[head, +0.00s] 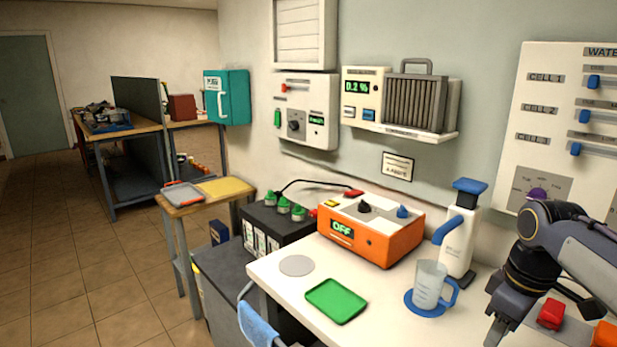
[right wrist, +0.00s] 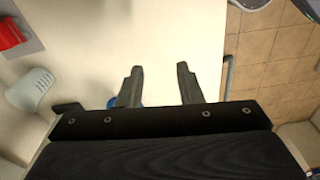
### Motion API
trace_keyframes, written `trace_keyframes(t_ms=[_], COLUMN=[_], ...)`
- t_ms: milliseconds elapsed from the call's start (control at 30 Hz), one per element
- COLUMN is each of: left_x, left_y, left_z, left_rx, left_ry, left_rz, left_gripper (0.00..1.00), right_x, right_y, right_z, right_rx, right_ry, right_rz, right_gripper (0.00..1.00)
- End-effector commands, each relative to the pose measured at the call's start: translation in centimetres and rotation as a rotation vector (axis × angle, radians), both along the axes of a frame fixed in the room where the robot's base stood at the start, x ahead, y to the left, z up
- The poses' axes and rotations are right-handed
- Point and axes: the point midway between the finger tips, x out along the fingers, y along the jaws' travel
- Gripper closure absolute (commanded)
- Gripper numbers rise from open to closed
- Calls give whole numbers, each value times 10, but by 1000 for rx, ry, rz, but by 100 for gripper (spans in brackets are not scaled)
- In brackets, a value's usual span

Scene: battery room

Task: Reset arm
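My right arm (head: 565,250) comes in from the right in the head view, bent down over the right end of the white bench (head: 280,265). Its gripper is at the bottom edge of that view, partly cut off. In the right wrist view my right gripper (right wrist: 160,85) shows two dark fingers spread apart. Nothing is between them but the pale bench surface below. My left arm and gripper are not in view.
On the bench stand a measuring jug (head: 428,287) on a blue coaster, a white bottle (head: 460,235), an orange unit (head: 372,230) reading OFF and a green tray (head: 337,301). Red objects (head: 551,313) lie near my right arm. Floor (head: 80,270) is open at the left.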

Motion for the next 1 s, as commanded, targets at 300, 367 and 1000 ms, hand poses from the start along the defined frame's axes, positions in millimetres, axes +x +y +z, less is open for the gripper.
trace_keyframes(t_ms=[300,367,1000], left_x=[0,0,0], left_y=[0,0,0], left_z=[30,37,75], left_rx=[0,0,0], left_ry=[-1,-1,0], left_rz=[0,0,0], left_gripper=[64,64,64], right_x=[-60,-75,-167], right_y=[37,48,125], right_z=[16,18,-17], right_rx=[134,174,474], right_ry=[-116,-143,-260], right_rz=[-210,-270,-724], right_gripper=[67,67,67])
